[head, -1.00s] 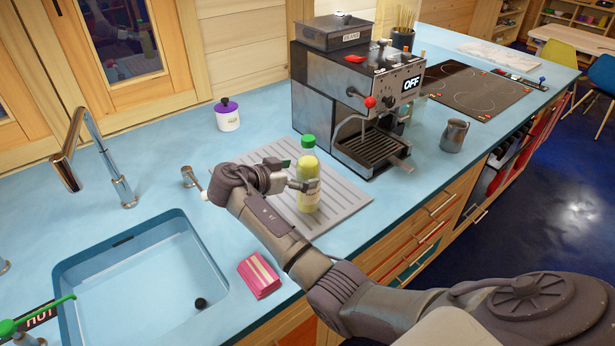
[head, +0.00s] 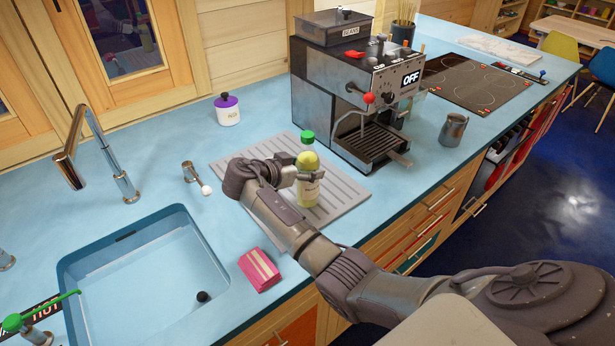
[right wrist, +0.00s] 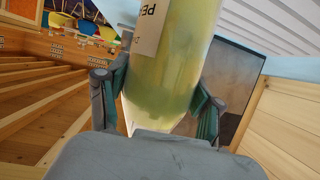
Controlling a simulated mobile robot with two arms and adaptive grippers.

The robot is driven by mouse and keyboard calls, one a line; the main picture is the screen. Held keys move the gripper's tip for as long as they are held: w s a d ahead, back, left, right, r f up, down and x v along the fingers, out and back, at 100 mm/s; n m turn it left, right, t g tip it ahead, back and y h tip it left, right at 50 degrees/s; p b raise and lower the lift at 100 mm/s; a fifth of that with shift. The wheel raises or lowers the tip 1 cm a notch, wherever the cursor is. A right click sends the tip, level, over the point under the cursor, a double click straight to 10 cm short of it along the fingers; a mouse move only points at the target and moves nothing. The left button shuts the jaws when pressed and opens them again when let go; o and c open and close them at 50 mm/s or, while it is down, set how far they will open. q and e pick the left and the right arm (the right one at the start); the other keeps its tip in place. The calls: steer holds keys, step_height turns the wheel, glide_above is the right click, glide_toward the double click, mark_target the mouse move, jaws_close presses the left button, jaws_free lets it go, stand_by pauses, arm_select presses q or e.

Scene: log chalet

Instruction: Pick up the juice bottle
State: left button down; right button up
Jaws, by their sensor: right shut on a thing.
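The juice bottle (head: 307,178) has a green cap, yellow-green juice and a pale label. It stands about upright over the grey ribbed drain mat (head: 344,191); I cannot tell whether its base touches the mat. My right gripper (head: 299,175) is shut on the bottle from the left side. In the right wrist view the bottle (right wrist: 172,65) fills the space between the fingers (right wrist: 160,100), which press on both its sides. My left gripper is not in view.
The coffee machine (head: 345,100) stands close behind and right of the bottle. The sink (head: 140,275) and tap (head: 75,150) are at the left. A pink sponge (head: 259,270) lies near the front edge. A purple-lidded jar (head: 228,111) stands near the wall.

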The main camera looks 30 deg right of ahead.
steer(key=shift+r, duration=0.1)
jaws_close()
steer(key=shift+w+r, duration=0.1)
steer(key=shift+r, duration=0.05)
